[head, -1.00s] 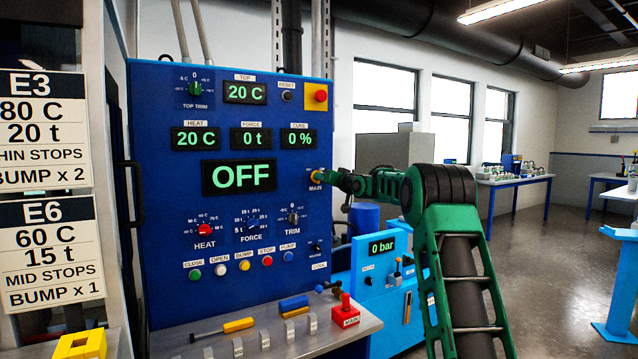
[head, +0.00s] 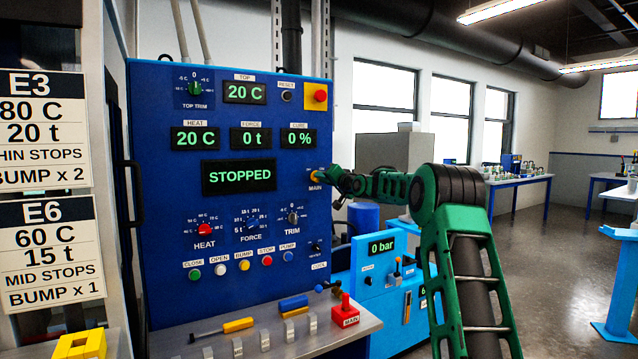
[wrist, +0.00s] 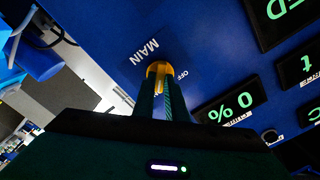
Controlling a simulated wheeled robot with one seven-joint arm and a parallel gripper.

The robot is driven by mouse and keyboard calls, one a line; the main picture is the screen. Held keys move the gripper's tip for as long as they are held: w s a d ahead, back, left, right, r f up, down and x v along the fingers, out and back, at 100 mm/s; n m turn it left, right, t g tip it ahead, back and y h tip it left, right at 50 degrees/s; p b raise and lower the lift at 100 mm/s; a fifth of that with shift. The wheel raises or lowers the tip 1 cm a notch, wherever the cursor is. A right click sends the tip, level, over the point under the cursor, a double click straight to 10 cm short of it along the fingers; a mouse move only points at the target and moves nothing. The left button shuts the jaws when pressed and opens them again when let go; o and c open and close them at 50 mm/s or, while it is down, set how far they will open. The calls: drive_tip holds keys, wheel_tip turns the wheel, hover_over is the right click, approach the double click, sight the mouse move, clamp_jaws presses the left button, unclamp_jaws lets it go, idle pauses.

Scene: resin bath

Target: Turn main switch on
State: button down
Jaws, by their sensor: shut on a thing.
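The main switch (head: 315,174) is a yellow knob at the right edge of the blue control panel (head: 160,120), above its MAIN label. It also shows in the wrist view (wrist: 157,70), with the words MAIN and OFF beside it. My gripper (head: 328,177) reaches it from the right. In the wrist view my gripper (wrist: 163,92) has its two fingers closed on the yellow knob, hiding part of it. The large display (head: 239,177) reads STOPPED in green.
A red emergency button (head: 320,96) sits above on a yellow plate. Heat, force and trim knobs and a row of coloured buttons (head: 245,265) are lower on the panel. A metal shelf (head: 350,337) with tools and a red MAIN block (head: 345,316) juts out below.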

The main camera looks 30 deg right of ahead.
drive_tip(key=shift+a+f, duration=0.1)
drive_tip(key=shift+f, duration=0.1)
drive_tip(key=c, duration=1.8)
unclamp_jaws()
drive_tip(key=shift+w, duration=0.15)
drive_tip(key=shift+r, duration=0.1)
drive_tip(key=s, duration=1)
drive_tip(key=shift+s+d, duration=0.2)
drive_tip(key=shift+s, duration=0.2)
